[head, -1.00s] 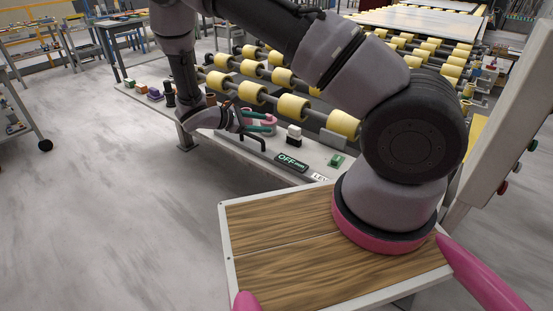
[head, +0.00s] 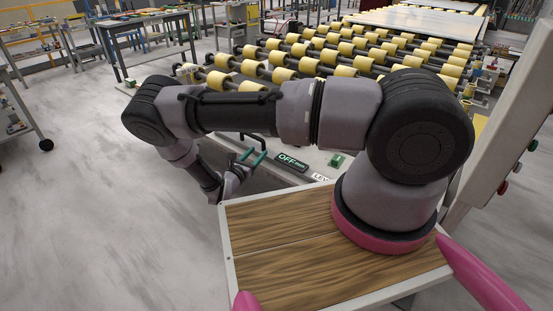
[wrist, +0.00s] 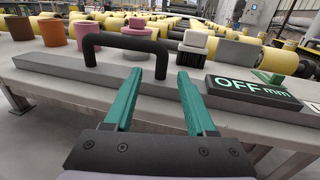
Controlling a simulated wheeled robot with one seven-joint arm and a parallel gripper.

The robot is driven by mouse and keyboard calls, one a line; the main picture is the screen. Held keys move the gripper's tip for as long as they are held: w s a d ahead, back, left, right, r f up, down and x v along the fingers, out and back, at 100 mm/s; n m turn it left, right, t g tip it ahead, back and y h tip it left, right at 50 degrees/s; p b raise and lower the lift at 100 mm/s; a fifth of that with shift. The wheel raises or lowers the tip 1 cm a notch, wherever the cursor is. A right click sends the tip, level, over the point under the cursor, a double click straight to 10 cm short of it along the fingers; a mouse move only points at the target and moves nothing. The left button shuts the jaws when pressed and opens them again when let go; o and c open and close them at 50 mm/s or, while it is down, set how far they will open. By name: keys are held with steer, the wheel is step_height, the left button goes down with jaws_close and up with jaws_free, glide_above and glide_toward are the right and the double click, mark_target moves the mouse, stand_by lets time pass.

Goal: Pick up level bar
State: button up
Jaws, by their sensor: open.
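The level bar (wrist: 60,69) is a long grey bar lying along the front of the stone slab in the wrist view. It has a black arched handle (wrist: 125,41) and a dark panel reading "OFF mm" (wrist: 248,88) at its right part. In the head view the panel (head: 291,161) shows, but my arm hides much of the bar. My gripper (wrist: 158,84) is open and empty, with teal fingers. It also shows in the head view (head: 252,157), on the near side of the slab. The handle's right post appears between the fingertips; contact cannot be told.
A green piece (head: 337,160) lies right of the panel. Yellow rollers (head: 335,60) fill the back.

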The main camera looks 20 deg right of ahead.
mark_target(263, 146)
steer(key=shift+x, duration=2.8)
jaws_close()
steer(key=shift+r, duration=0.1)
